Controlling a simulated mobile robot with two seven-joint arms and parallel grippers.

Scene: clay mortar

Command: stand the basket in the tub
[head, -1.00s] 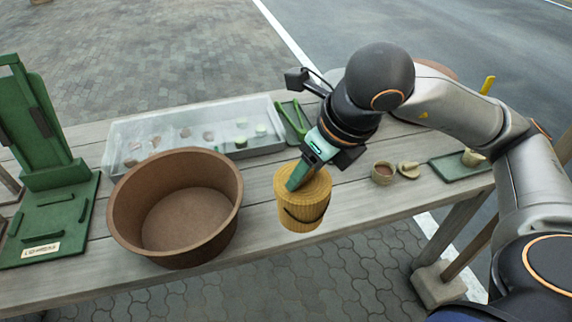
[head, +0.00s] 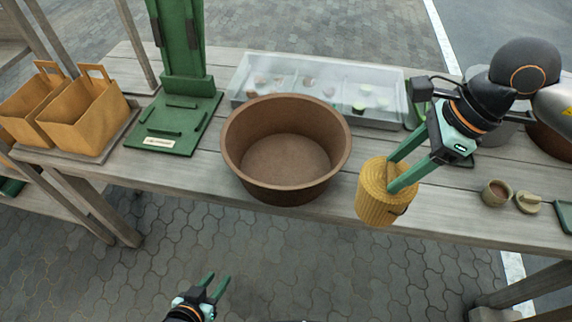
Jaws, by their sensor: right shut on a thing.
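The basket (head: 375,203) is a yellow, ribbed, round container with a dark handle on its side. It is at the table's front edge, right of the tub, and tilts slightly. My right gripper (head: 394,172) is shut on the basket's top part, its green fingers reaching over it. Whether the basket touches the table cannot be told. The tub (head: 236,165) is a wide brown round vessel standing on the table, its visible inside empty. My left gripper (head: 211,286) is low at the bottom of the view, in front of the table, with its green fingers apart and nothing between them.
A clear case (head: 384,112) with small pieces stands behind the tub. A green stand (head: 183,85) is left of it, and orange-brown boxes (head: 88,118) are at far left. A small cup (head: 495,193) sits at right. Bare planks (head: 205,172) lie left of the tub.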

